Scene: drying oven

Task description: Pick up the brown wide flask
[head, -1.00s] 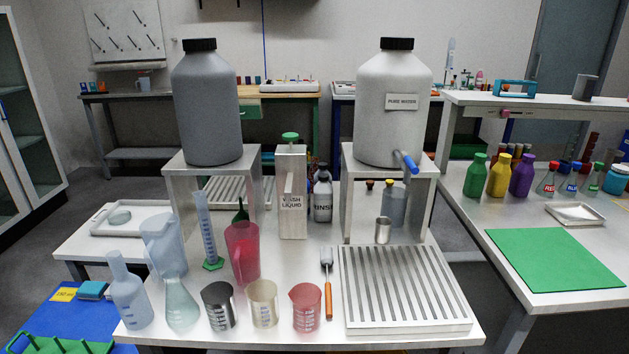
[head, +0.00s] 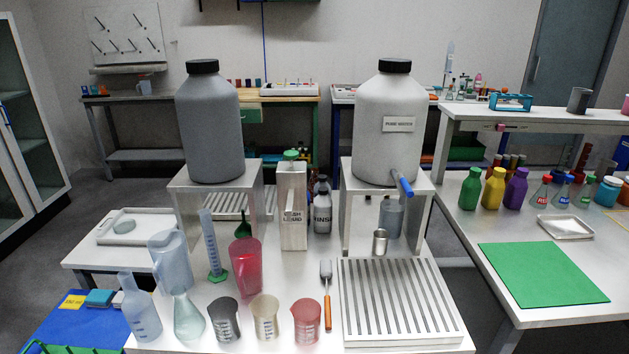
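I cannot make out a brown wide flask for certain. On the right table, an orange-brown vessel (head: 625,193) is cut by the right picture edge, so its shape is unclear. Small brown bottles (head: 506,164) stand behind the green, yellow and purple bottles there. On the front table, the wide vessels are a pale green conical flask (head: 188,318), a dark grey beaker (head: 224,321), a beige beaker (head: 265,317) and a red beaker (head: 306,321); none is clearly a brown flask. Neither of my grippers is in view.
A slotted white rack (head: 400,300) fills the front table's right part. Two large bottles, grey (head: 209,125) and white (head: 390,115), stand on white stands behind. A green mat (head: 556,286) lies on the right table (head: 510,307). Floor shows between the tables.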

